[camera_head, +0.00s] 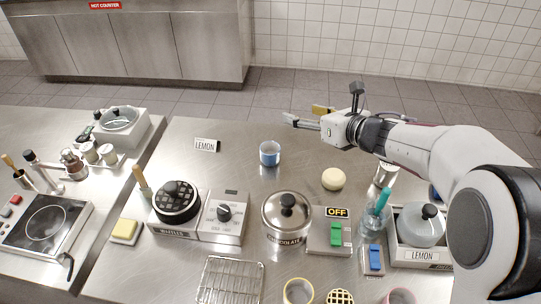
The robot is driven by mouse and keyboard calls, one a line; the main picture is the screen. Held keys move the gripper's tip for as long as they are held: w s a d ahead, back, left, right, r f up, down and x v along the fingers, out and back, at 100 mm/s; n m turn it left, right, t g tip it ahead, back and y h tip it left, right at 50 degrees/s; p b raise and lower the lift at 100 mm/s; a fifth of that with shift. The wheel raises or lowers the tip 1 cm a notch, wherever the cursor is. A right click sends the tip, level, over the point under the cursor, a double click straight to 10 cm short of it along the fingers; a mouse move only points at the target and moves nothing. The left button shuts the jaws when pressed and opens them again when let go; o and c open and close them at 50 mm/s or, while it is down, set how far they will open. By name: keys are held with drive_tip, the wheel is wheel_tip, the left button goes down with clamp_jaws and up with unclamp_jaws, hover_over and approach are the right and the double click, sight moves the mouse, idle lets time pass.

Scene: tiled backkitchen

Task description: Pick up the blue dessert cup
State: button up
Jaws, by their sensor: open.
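The blue dessert cup (270,154) stands upright on the steel counter, near the middle of the view, with a pale rim or inside and a blue body. My gripper (302,114) is above and to the right of the cup in the picture, with its fingers pointing left. The fingers are apart and nothing shows between them. The gripper appears apart from the cup; its exact height over the counter is hard to tell.
A LEMON card (206,145) stands left of the cup. A pale round item (333,179) lies to its right. A lidded chocolate pot (287,217) and a waffle maker (176,203) stand nearer. A wire rack (230,281) lies in front. Counter around the cup is clear.

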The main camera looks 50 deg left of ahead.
sight(263, 148)
drive_tip(key=s+a+f+n+g, duration=0.2)
drive_tip(key=s+a+f+n, duration=0.1)
drive_tip(key=s, duration=0.3)
drive_tip(key=shift+s+a+f+n+g, duration=0.35)
drive_tip(key=shift+f+n, duration=0.25)
drive_tip(key=shift+f, duration=0.2)
drive_tip(key=shift+d, duration=0.1)
drive_tip(key=shift+f, duration=1.75)
drive_tip(key=shift+f, duration=0.45)
drive_tip(key=f, duration=0.1)
drive_tip(key=a+f, duration=0.1)
drive_tip(key=f, duration=0.1)
drive_tip(key=shift+x, duration=0.95)
